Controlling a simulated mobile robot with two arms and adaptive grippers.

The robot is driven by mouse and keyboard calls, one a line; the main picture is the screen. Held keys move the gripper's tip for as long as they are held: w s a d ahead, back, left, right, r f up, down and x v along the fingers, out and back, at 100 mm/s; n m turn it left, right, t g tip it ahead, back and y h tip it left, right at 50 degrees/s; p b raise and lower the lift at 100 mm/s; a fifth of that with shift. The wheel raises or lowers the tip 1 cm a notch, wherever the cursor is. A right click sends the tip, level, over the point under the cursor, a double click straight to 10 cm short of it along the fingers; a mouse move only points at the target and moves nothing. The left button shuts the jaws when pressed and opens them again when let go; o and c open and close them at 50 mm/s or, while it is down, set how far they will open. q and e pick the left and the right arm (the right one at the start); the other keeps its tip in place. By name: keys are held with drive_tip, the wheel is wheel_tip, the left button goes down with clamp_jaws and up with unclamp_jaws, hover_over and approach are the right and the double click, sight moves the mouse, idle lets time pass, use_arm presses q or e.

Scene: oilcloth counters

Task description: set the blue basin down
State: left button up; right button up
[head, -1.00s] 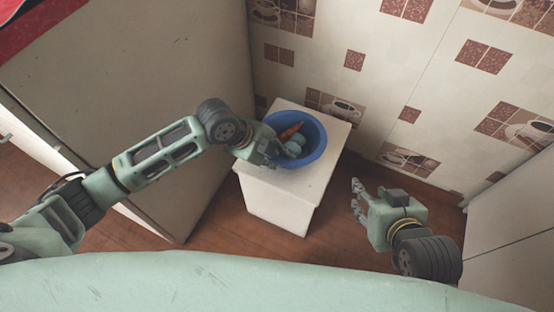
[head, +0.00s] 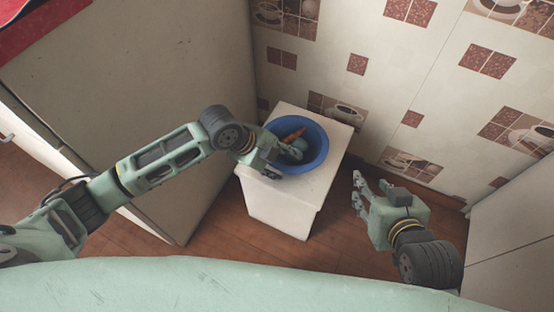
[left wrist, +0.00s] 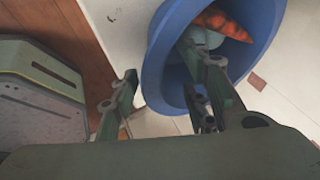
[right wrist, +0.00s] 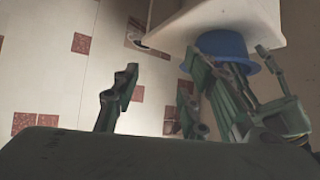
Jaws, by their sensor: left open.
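The blue basin (head: 319,159) rests upright on the white stand (head: 272,196), with an orange carrot (head: 295,134) and a pale blue item (head: 299,145) inside. My left gripper (head: 281,163) is open at the basin's near-left rim, one finger over the inside and the other outside. In the left wrist view the basin wall (left wrist: 157,68) lies between the spread fingers (left wrist: 165,85). Whether a finger still touches it I cannot tell. My right gripper (head: 358,193) is open and empty, right of the stand. The basin also shows in the right wrist view (right wrist: 222,44).
A tall pale cabinet (head: 150,90) stands close on the left of the stand. A tiled wall (head: 370,85) is behind it. Another pale cabinet (head: 515,235) is at the right. Bare wooden floor (head: 330,250) lies around the stand's front.

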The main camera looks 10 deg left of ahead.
use_arm(q)
drive_tip(key=shift+p+v, duration=1.8)
drive_tip(key=shift+v, duration=4.2)
drive_tip(key=s+d+f+n+t, duration=0.1)
drive_tip(key=s+d+f+n, duration=0.25)
drive_tip(key=s+n, duration=0.35)
drive_tip(key=s+a+f+n+y, duration=0.3)
drive_tip(key=s+a+n+y, duration=0.2)
drive_tip(key=s+a+n, duration=0.6)
drive_tip(key=a+n, duration=0.1)
drive_tip(key=n, duration=0.1)
drive_tip(key=shift+s+a+n, duration=0.35)
drive_tip(key=shift+s+n, duration=0.05)
use_arm(e)
drive_tip(key=s+d+f+g+h, duration=0.1)
drive_tip(key=s+d+f+g, duration=0.1)
drive_tip(key=s, duration=0.4)
drive_tip(key=s+d+f+g, duration=0.2)
drive_tip(key=s+f+g, duration=0.1)
drive_tip(key=s, duration=0.3)
drive_tip(key=shift+s+g+h, duration=0.3)
drive_tip(key=shift+g+h, duration=0.1)
drive_tip(key=shift+g, duration=0.5)
use_arm(q)
drive_tip(key=shift+f, duration=0.15)
